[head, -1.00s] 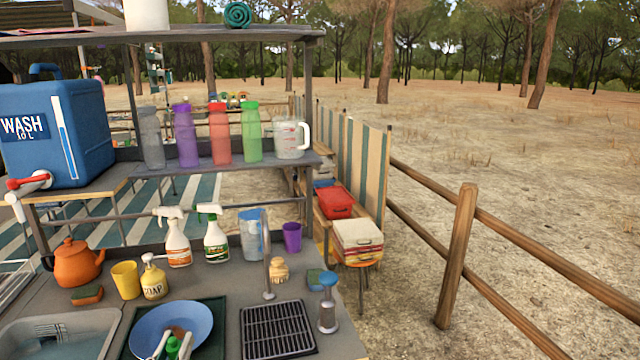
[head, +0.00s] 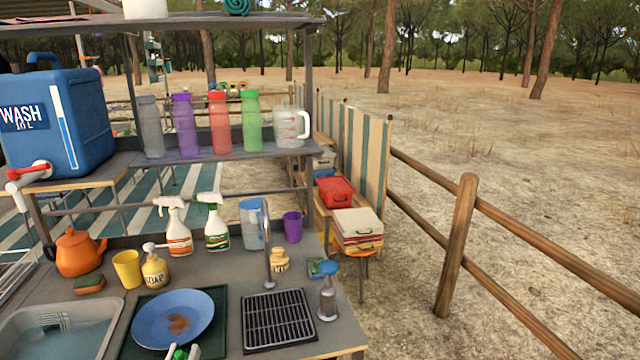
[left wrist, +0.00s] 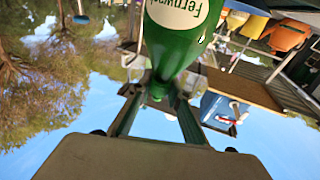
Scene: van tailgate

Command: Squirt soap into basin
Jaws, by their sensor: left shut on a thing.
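My left gripper (head: 183,353) shows only at the bottom edge of the head view, with a bit of a green bottle (head: 179,355) at it. In the left wrist view the green bottle (left wrist: 176,50) has a pale label, part of its lettering legible and upside down. My left gripper (left wrist: 158,98) is shut on the bottle's narrow end there. The basin (head: 22,325), with water in it, is at the lower left of the head view, left of the gripper. A yellow pump bottle (head: 155,272) marked SOAP stands behind the basin. My right gripper is not in view.
A blue plate (head: 150,315) with a brown smear lies on a dark mat right of the basin. A drying grid (head: 278,320), tap (head: 266,250) and orange kettle (head: 76,252) stand on the counter. Spray bottles and a shelf (head: 225,150) rise behind.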

